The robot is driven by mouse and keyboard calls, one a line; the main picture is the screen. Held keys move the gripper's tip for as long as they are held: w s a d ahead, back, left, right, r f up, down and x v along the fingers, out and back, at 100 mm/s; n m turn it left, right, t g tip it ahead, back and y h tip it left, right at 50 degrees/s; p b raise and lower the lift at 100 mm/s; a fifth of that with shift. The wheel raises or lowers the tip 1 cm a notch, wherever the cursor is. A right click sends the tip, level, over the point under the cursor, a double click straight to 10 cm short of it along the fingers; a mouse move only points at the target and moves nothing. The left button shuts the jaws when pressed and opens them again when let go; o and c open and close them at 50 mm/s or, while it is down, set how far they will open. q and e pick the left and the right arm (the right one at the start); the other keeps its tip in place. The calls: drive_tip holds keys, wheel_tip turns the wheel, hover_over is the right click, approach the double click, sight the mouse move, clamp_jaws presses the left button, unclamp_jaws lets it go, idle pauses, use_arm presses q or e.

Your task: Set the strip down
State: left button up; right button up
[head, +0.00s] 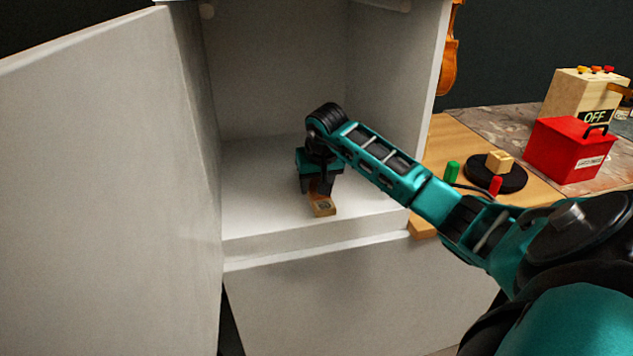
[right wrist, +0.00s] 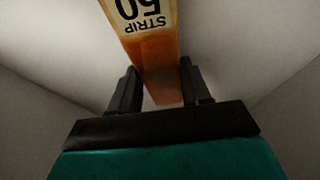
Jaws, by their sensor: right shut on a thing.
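The strip (head: 322,206) is a narrow orange-brown wooden piece inside the white cabinet, at its floor near the front. In the right wrist view the strip (right wrist: 155,45) carries a pale label reading "STRIP 50". My right gripper (head: 318,188) reaches into the cabinet and is shut on the strip, with one dark finger on each side of it in the right wrist view (right wrist: 158,88). I cannot tell whether the strip touches the cabinet floor. The gripper hides part of the strip. My left gripper is not in view.
The white cabinet (head: 260,215) is open, its door (head: 100,190) swung out to the left. Its floor is otherwise clear.

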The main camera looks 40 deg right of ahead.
drive_tip(key=o, duration=1.1)
drive_tip(key=p+v, duration=0.2)
drive_tip(key=v, duration=1)
drive_tip(key=shift+r, duration=0.1)
